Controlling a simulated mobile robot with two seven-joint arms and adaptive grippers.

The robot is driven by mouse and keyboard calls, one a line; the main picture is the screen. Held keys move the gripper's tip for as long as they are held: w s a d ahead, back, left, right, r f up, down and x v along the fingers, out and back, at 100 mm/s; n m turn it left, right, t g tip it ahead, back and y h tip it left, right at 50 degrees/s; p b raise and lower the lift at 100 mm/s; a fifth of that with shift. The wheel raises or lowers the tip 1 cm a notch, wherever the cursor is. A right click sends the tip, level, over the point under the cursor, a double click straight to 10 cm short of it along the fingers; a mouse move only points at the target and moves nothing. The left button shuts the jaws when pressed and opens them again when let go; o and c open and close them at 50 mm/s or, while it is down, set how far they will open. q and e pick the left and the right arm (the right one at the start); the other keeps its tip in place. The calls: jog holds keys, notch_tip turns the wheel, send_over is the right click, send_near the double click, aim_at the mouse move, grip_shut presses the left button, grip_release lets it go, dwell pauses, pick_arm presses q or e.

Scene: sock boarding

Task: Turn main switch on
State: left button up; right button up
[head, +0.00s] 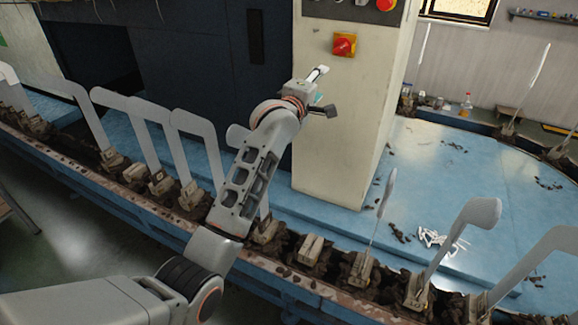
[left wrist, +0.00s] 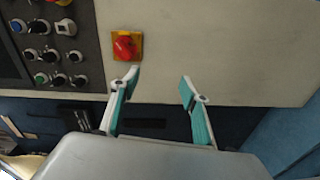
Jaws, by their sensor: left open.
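The main switch (head: 343,45) is a red rotary knob on a yellow square plate, on the front of a cream cabinet (head: 338,140). It also shows in the left wrist view (left wrist: 125,46), up and left of the fingers. My left gripper (head: 324,91) is open and empty in front of the cabinet, below the switch in the head view. In the left wrist view its two fingers (left wrist: 160,88) are spread apart, with the left fingertip just below the switch plate. The gripper appears apart from the switch. My right gripper is in neither view.
A control panel (left wrist: 50,45) with several buttons and knobs lies left of the switch. A red button (head: 386,4) sits at the panel's edge. A conveyor rail (head: 150,205) with several upright sock boards runs below my arm. The blue platform (head: 440,180) surrounds the cabinet.

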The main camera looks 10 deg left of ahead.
pick_arm(q)
jog(key=s+a+f+m+b, duration=0.1)
jog(key=s+a+f+m, duration=0.1)
jog(key=f, duration=0.8)
jog(key=s+a+f+m+g+y, duration=0.1)
jog(key=s+a+f, duration=0.3)
jog(key=f, duration=0.7)
jog(key=shift+s+a+f+m+b, duration=0.35)
jog(key=shift+s+m, duration=0.35)
jog(key=shift+s, duration=0.45)
jog(key=shift+r, duration=0.1)
